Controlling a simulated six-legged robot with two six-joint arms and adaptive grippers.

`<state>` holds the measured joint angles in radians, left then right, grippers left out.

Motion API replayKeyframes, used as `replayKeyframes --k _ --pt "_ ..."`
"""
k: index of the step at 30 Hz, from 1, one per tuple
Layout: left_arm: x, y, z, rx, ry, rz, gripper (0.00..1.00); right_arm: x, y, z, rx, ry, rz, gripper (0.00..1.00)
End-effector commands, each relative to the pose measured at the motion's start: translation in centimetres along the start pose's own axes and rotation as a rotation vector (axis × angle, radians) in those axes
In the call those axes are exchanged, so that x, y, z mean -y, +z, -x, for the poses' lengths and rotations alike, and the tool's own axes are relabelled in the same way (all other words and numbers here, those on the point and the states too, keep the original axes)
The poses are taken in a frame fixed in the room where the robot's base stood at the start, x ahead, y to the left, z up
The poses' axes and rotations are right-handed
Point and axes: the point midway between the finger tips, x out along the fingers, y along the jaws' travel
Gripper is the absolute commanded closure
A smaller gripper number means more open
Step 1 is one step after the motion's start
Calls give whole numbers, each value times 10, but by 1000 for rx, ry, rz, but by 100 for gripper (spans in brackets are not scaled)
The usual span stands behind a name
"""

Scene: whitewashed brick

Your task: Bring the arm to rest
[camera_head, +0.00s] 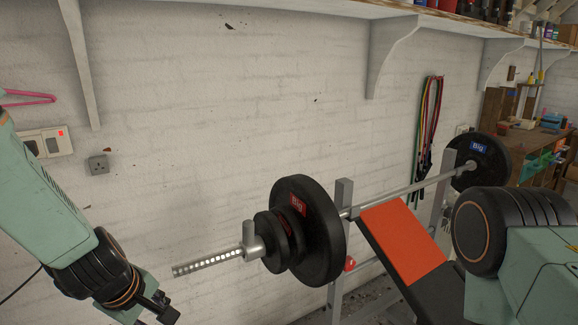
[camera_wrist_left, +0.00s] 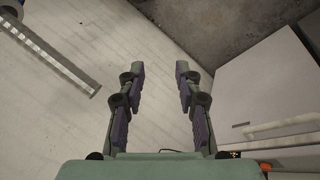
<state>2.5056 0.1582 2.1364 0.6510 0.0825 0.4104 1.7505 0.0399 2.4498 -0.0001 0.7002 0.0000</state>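My left arm comes in from the left in the head view, hanging downward in front of the wall. Only the top of my left gripper (camera_head: 158,308) shows there, cut off by the bottom edge. In the left wrist view, my left gripper (camera_wrist_left: 160,75) has its two fingers spread apart with nothing between them. It points toward pale wall and a grey surface. My right arm shows at the right edge of the head view, over the bench; its gripper is out of frame.
A barbell (camera_head: 310,225) with black plates rests on a rack beside a bench with an orange pad (camera_head: 403,244). The bar's near end (camera_head: 205,264) sticks out toward my left arm. A shelf bracket (camera_head: 388,55) and a cluttered workbench (camera_head: 535,135) are farther off.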

Motion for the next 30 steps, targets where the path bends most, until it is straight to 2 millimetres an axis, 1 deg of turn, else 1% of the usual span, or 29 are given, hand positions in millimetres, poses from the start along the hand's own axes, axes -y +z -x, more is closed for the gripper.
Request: replayKeyframes --k 1,2,3,5,6,8,9,11,12,14,15,18,21,24,30 --pt "31 4 -24 -35 -40 -148 66 0 0 -10 0 0 0 66" --pt "48 6 -35 -54 -57 -252 66 0 0 -14 1 0 0 66" --pt "70 10 -51 -70 -78 -394 66 0 0 -19 1 0 0 66" --pt "103 22 -72 -72 -102 -591 66 0 0 -27 1 0 0 66" --pt "124 32 -84 -61 -113 -708 66 0 0 -33 1 0 0 66" --pt "155 50 -99 -31 -123 -857 66 0 0 -40 1 0 0 66" --pt "176 62 -108 -2 -128 -936 66 0 0 -45 1 0 0 66" --pt "208 83 -118 51 -134 -1032 66 0 0 -52 1 0 0 66" --pt "229 96 -124 91 -139 -1078 66 0 0 -56 1 0 0 66" --pt "260 114 -129 155 -156 -1116 66 0 0 -62 1 0 0 66" --pt "279 124 -131 196 -171 -1129 66 0 0 -66 1 0 0 66" --pt "321 144 -134 284 -221 -1140 66 0 0 -73 1 0 0 66" --pt "349 155 -136 335 -259 -1139 66 -1 1 -78 1 0 0 66" --pt "362 160 -137 359 -277 -1136 66 -1 1 -79 1 0 0 66" --pt "364 160 -136 363 -282 -1134 66 -1 0 -78 1 0 0 66"
